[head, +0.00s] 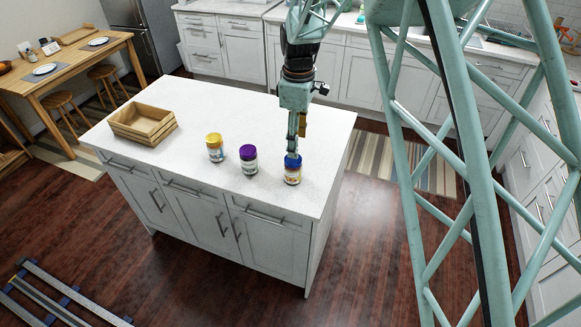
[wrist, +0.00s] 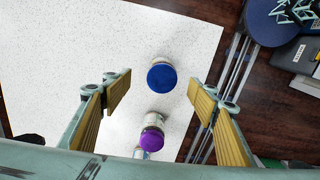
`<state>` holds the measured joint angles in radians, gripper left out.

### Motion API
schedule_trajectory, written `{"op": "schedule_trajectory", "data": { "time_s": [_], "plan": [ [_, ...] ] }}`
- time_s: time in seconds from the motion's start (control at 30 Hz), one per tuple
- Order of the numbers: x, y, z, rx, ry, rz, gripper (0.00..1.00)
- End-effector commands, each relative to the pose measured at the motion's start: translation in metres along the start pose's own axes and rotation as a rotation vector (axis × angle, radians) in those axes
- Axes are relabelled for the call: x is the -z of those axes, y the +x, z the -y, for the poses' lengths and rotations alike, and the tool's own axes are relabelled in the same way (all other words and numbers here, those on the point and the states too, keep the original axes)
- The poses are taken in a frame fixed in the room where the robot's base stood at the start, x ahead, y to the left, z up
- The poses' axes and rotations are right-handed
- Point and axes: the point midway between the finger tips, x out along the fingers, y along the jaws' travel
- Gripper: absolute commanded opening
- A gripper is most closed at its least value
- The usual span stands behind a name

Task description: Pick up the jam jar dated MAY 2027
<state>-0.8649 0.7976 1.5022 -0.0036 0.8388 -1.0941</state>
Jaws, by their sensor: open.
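Three jars stand upright on the white island top. One has a yellow lid (head: 215,148), one a purple lid (head: 248,159) and one a blue lid (head: 292,169). The date print is too small to read in either view. My gripper (head: 293,150) hangs just above the blue-lidded jar and partly hides its lid. In the wrist view my gripper (wrist: 163,97) is open, its fingers wide apart. The blue-lidded jar (wrist: 162,77) shows between and beyond the fingertips, with nothing held. The purple-lidded jar (wrist: 152,138) is nearer the bottom, with part of another jar below it.
A wooden crate (head: 143,123) stands at the left of the island top (head: 240,108). The blue-lidded jar is near the island's front right corner. The top behind the jars is clear. A dining table (head: 62,66) with stools is at the far left.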

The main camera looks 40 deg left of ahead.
Motion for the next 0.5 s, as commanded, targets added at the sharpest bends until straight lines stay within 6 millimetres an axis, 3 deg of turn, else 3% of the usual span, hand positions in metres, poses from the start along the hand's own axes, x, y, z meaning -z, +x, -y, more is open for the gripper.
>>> {"op": "schedule_trajectory", "data": {
  "time_s": [0.17, 0.5],
  "plan": [
    [0.0110, 0.0059, 0.0019, 0.004, -0.017, -0.001, 0.54],
    [0.0117, 0.0068, 0.0020, 0.004, -0.018, -0.001, 0.54]
  ]
}}
